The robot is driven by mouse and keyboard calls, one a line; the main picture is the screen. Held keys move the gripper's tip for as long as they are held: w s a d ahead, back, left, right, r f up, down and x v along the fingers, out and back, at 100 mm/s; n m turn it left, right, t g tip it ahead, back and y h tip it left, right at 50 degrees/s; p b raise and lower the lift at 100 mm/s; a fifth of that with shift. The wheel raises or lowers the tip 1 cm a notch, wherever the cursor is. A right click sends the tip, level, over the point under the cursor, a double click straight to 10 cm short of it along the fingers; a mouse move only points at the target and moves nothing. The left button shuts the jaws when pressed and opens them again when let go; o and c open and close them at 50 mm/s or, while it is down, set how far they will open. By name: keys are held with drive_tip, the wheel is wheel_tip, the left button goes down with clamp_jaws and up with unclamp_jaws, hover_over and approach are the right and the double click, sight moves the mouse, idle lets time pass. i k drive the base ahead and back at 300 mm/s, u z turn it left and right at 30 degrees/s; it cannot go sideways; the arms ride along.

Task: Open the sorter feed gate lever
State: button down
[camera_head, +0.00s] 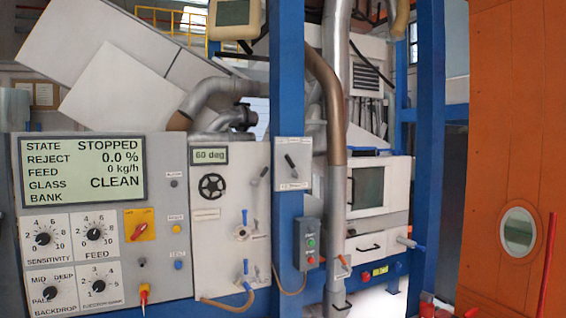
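My gripper is not in view. No lever here carries a readable feed gate label, so I cannot tell which one is the sorter feed gate lever. An orange-handled lever (345,261) sits on the lower part of the vertical grey pipe (336,215), tilted. A black lever (291,163) is on a pale box fixed to the blue column. Blue-handled valves, one upper (244,218) and one lower (246,268), are on the white cabinet left of that column.
A control panel (95,215) at left has a screen reading STOPPED, FEED 0 kg/h, several knobs and a red-yellow switch (139,224). A push-button box (309,243) hangs by the blue column (287,110). An orange wall (510,130) and red pole (548,265) bound the right.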

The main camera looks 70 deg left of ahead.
sight(296, 175)
drive_tip(key=i, duration=0.8)
drive_tip(key=u, duration=3.5)
drive_tip(key=i, duration=0.05)
drive_tip(key=z, duration=1.85)
drive_tip(key=k, duration=0.3)
drive_tip(key=u, duration=2.65)
